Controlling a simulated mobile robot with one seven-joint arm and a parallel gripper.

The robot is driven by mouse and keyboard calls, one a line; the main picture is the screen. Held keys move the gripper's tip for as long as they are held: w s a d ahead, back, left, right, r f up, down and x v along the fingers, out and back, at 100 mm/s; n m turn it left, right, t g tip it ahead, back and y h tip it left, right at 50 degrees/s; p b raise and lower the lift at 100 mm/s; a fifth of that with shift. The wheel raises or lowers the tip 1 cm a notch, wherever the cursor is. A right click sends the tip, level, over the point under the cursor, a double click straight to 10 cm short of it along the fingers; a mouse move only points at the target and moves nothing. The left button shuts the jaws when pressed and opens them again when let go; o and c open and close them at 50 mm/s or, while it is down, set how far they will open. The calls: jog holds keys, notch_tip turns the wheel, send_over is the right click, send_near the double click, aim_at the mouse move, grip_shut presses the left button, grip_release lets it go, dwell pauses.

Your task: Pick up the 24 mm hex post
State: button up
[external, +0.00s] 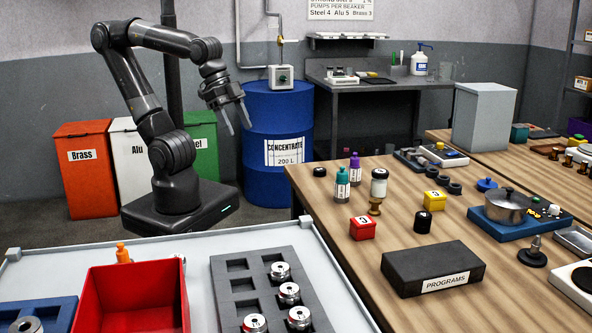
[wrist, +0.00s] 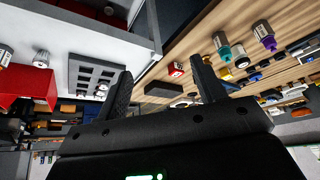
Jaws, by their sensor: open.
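I cannot pick out a part that is clearly the 24 mm hex post in either view. Several round silver metal parts with dark centres, such as this one (external: 289,292), sit in the dark grey foam tray (external: 232,284) on the light bench at the front. The foam tray also shows in the wrist view (wrist: 88,62). My gripper (external: 240,129) is raised in the air near the blue drum, well apart from the benches. Its two fingers are spread and empty, also in the wrist view (wrist: 161,68).
A red bin (external: 131,300) and a blue tray (external: 64,312) stand left of the foam. The wooden bench (external: 332,232) at right carries bottles, yellow and red boxes, a black PROGRAMS box (external: 432,271) and a pot (external: 506,207). The blue drum (external: 278,120) stands behind my gripper.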

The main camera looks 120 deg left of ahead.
jog(key=w+a+n+g, duration=0.3)
jog(key=w+a, duration=0.4)
jog(key=w, duration=0.5)
jog(key=n+g, duration=0.2)
jog(key=n, duration=0.2)
send_over(343, 172)
jog(key=f, duration=0.6)
jog(key=shift+s+a+f, duration=0.1)
jog(key=shift+s+f, duration=0.2)
jog(key=shift+f, duration=0.05)
jog(key=shift+w+a+f, duration=0.15)
jog(key=shift+a+f, duration=0.1)
notch_tip(343, 172, down, 5)
jog(key=shift+w+r, duration=0.1)
jog(key=shift+r, duration=0.1)
jog(key=shift+d+f, duration=0.15)
jog(key=shift+f, duration=1.45)
jog(key=shift+d+f, duration=0.1)
jog(key=shift+f, duration=1.45)
grip_shut()
jog(key=shift+r, duration=0.1)
